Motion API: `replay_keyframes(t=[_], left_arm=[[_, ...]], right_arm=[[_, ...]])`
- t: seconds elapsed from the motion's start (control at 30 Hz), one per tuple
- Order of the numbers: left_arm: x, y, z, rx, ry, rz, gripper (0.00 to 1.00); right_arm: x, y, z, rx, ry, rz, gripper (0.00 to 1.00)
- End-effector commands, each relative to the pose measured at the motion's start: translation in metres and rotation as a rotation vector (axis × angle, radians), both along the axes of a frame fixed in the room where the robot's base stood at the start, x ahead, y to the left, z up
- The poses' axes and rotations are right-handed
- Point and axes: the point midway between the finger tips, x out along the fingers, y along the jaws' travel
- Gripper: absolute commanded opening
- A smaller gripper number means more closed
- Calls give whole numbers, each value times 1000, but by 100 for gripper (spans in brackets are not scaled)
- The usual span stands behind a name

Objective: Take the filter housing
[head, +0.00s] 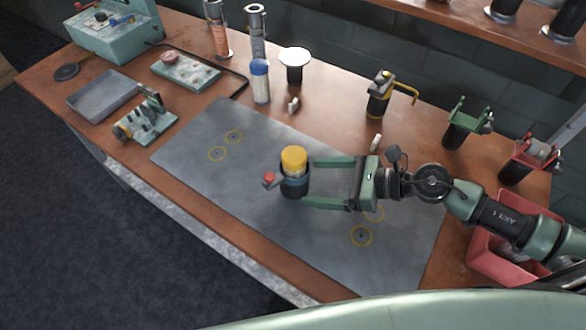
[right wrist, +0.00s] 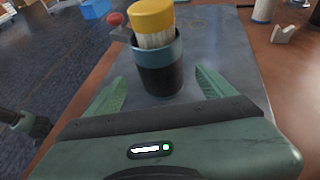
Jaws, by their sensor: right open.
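The object I take as the filter housing (head: 295,187) stands upright on the grey mat (head: 205,158). It has a dark body with a blue-grey rim, a pale ribbed insert with a yellow cap, and a side arm with a red knob pointing left. My right gripper (head: 309,183) is open, its green fingers reaching in from the right, tips close to the housing. In the right wrist view the housing (right wrist: 160,75) appears between and just beyond the open fingertips (right wrist: 158,78); contact cannot be told.
Yellow circles mark the mat. Behind it stand a blue-capped white bottle (head: 260,82), a white-topped black stand (head: 295,65) and a yellow-handled tool (head: 380,92). A grey tray (head: 104,95) is at left, a red bin (head: 484,255) at right. The mat left of the housing is clear.

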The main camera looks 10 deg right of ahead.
Motion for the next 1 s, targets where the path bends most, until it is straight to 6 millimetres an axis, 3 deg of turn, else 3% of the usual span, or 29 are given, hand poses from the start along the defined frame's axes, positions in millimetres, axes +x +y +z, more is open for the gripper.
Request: replay_keyframes(t=[0.5, 0.8, 0.87, 1.0], left_arm=[[-4, 3, 35, 4, 6, 0, 55], [1, 3, 35, 4, -1, 0, 55], [1, 3, 35, 4, -1, 0, 55], [1, 2, 35, 3, -2, 1, 55]], right_arm=[[34, 51, -16, 3, -1, 1, 84], [37, 56, -21, -1, -1, 2, 84], [37, 56, -21, 0, 0, 1, 73], [37, 56, -21, 0, 0, 1, 34]])
